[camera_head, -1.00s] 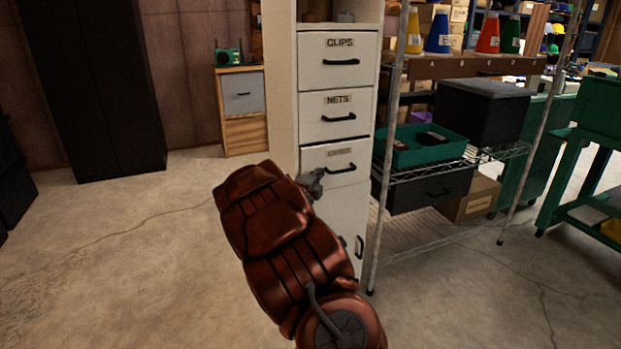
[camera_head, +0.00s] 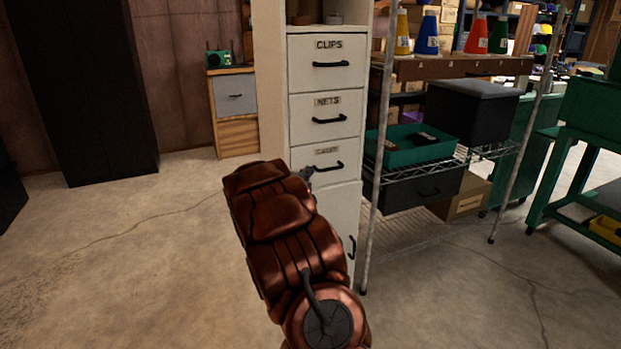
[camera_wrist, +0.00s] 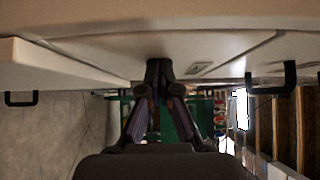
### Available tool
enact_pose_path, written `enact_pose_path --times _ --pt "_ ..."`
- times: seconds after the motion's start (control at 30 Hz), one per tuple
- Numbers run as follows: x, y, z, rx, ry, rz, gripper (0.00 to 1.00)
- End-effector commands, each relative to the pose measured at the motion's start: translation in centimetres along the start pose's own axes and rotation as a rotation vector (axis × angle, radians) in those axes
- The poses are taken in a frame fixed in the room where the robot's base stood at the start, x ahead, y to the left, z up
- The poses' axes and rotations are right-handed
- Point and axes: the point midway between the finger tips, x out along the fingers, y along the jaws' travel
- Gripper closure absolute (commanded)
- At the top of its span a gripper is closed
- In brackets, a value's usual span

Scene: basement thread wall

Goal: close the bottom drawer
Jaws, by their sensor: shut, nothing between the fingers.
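The bottom drawer (camera_head: 306,155) is the lowest of three labelled drawers in a tall cream cabinet, above a door. It has a black handle and a label too blurred to read surely. In the head view its front looks flush or nearly flush with the drawers above. In the wrist view the drawer front (camera_wrist: 110,55) fills the upper part. My gripper (camera_head: 305,173) is at its lower left, partly behind my arm. The wrist view shows my gripper (camera_wrist: 158,66) shut and empty, its tips at or very near the drawer front.
The NETS drawer (camera_head: 302,122) and CLIPS drawer (camera_head: 302,76) above look shut. The door (camera_head: 343,205) below has a black handle. A wire shelf with a green tray (camera_head: 400,153) and a metal post (camera_head: 374,170) stands close on the right. The floor at left is clear.

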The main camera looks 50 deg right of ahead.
Motion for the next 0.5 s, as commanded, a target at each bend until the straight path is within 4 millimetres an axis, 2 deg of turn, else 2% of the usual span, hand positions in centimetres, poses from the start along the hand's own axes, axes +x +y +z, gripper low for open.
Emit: enact_pose_path --times 0.03,0.37,0.5 --pt "-0.1 -0.5 0.0 0.004 -0.003 -0.014 1.00" --pt "-2.8 0.1 -1.8 0.001 0.003 -0.001 1.00" --pt "-5.2 -0.4 -1.7 0.000 0.002 -0.001 1.00"
